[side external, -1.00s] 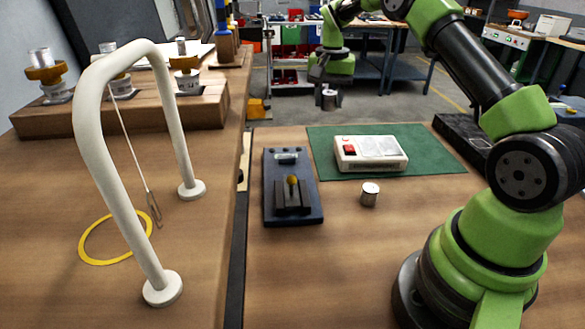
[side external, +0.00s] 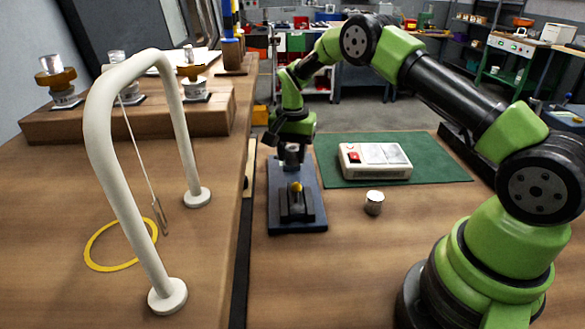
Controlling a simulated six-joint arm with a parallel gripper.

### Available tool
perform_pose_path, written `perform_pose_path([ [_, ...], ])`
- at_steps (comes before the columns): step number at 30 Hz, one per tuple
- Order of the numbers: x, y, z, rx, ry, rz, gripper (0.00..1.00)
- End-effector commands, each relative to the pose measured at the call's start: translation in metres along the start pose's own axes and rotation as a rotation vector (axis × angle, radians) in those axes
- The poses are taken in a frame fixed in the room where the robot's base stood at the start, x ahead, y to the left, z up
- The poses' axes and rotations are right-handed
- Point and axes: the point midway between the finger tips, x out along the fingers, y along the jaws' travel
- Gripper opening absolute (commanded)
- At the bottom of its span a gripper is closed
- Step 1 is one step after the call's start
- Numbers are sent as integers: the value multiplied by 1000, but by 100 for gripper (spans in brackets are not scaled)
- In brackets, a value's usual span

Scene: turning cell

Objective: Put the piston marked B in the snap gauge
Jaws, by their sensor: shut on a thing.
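My gripper (side external: 292,155) is shut on a grey metal piston (side external: 291,155). It holds the piston over the far end of the snap gauge (side external: 313,217), partly hidden by the fingers. I cannot tell whether the piston touches the gauge. The gauge appears to be the dark blue base with a black block and a yellow knob (side external: 296,187), lying on the bench. A second silvery piston (side external: 374,203) stands upright on the wood to the right of the gauge. No letter is readable on either piston.
A white box with a red switch (side external: 374,160) sits on a green mat (side external: 440,169) right of the gauge. A white tubular hoop (side external: 101,130) stands at the left, by a yellow ring (side external: 97,264). A wooden block (side external: 150,122) with several metal pieces is behind it.

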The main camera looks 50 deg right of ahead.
Motion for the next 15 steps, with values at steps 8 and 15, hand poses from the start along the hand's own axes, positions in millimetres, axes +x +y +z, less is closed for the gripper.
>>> perform_pose_path([
  [8, 35, 0, 0, -1, -1, 1, 12],
  [15, 44, 0, 0, -1, 2, -3, 12],
])
